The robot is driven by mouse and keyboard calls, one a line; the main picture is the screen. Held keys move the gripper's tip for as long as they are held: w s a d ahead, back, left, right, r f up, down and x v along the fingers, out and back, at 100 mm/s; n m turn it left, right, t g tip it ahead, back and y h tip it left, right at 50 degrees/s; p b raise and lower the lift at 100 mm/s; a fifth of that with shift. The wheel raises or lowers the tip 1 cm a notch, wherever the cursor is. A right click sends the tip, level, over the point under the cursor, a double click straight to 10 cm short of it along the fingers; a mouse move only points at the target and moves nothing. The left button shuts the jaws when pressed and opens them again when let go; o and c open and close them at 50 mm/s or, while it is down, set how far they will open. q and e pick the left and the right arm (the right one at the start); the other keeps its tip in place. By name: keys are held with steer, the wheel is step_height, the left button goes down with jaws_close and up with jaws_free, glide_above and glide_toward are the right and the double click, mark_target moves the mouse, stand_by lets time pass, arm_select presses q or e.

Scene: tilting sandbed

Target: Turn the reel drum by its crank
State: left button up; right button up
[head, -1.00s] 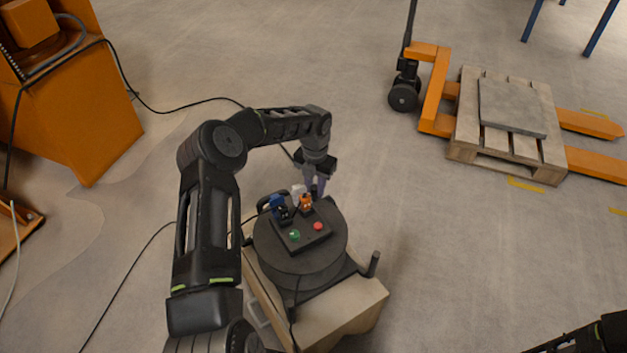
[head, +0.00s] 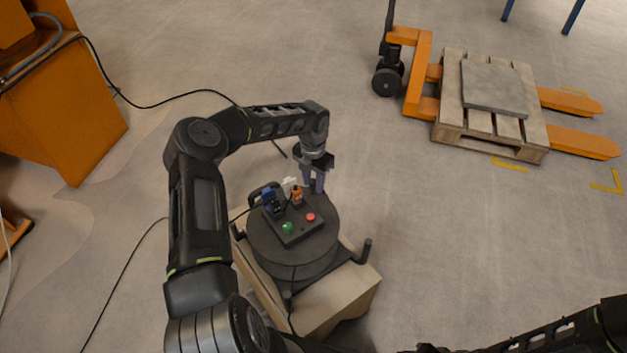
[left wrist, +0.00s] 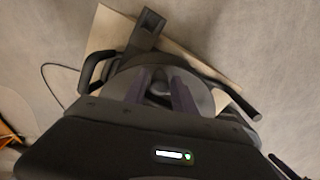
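The reel drum (head: 292,262) is a dark round drum lying flat on a wooden base. A black panel (head: 302,228) on its top carries a green and a red button and blue, orange and white connectors. My left gripper (head: 314,188) points down at the drum's far right rim. In the left wrist view its two purple fingers (left wrist: 160,92) stand apart, one on each side of a small dark rounded piece, perhaps the crank's knob. Whether they touch it is unclear. My right gripper is not clearly visible; only my right arm shows at the bottom right.
A dark upright post (head: 364,250) stands at the right of the wooden base (head: 340,300). Black cables (head: 128,265) lie on the floor at the left. An orange cabinet (head: 70,125) is at upper left, an orange pallet truck (head: 420,75) with a pallet at upper right. Floor between is clear.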

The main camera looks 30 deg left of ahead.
arm_select(q)
steer(key=shift+o, duration=1.3)
steer(key=shift+r+p, duration=0.55)
steer(key=shift+r, duration=3.35)
